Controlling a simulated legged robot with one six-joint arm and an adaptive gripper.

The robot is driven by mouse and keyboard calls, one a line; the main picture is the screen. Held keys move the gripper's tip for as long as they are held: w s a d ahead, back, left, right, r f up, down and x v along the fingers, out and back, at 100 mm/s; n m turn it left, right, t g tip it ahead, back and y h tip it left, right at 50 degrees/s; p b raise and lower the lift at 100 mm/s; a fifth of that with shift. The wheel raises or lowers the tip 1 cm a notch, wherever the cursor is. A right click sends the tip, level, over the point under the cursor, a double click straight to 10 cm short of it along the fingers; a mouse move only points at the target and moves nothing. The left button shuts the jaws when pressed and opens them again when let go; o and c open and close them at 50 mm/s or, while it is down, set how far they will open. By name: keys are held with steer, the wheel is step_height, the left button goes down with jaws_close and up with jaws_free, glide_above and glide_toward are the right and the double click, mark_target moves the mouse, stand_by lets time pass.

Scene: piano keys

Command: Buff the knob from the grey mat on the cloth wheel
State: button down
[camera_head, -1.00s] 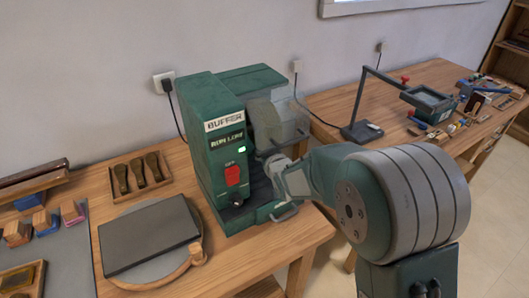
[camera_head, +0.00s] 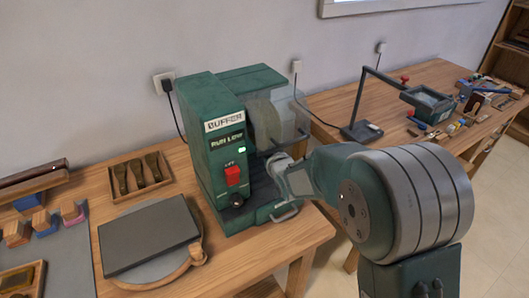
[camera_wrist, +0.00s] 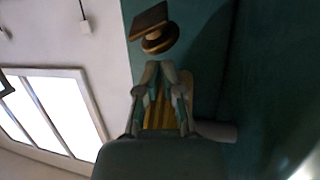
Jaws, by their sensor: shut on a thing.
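The green buffer (camera_head: 228,150) stands on the bench in the head view, with a small green light and a red switch (camera_head: 233,176) on its front. In the wrist view my gripper (camera_wrist: 158,68) is shut on the brownish knob (camera_wrist: 156,38), which has a round part and a squarish plate. Whether the knob touches the wheel cannot be told.
The grey mat (camera_head: 72,262) lies at the left with several small blocks. A dark slab (camera_head: 150,236) on a round board and a wooden tray (camera_head: 118,193) of brushes are left of the buffer. A lamp (camera_head: 362,132) stands on the right bench.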

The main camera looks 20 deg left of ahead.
steer(key=shift+a, duration=0.1)
stand_by(0.5)
steer(key=shift+w+r, duration=0.2)
steer(key=shift+r, duration=0.2)
stand_by(0.8)
steer(key=shift+r, duration=0.1)
stand_by(0.4)
steer(key=shift+s+f, duration=0.15)
steer(key=shift+f, duration=0.05)
stand_by(0.6)
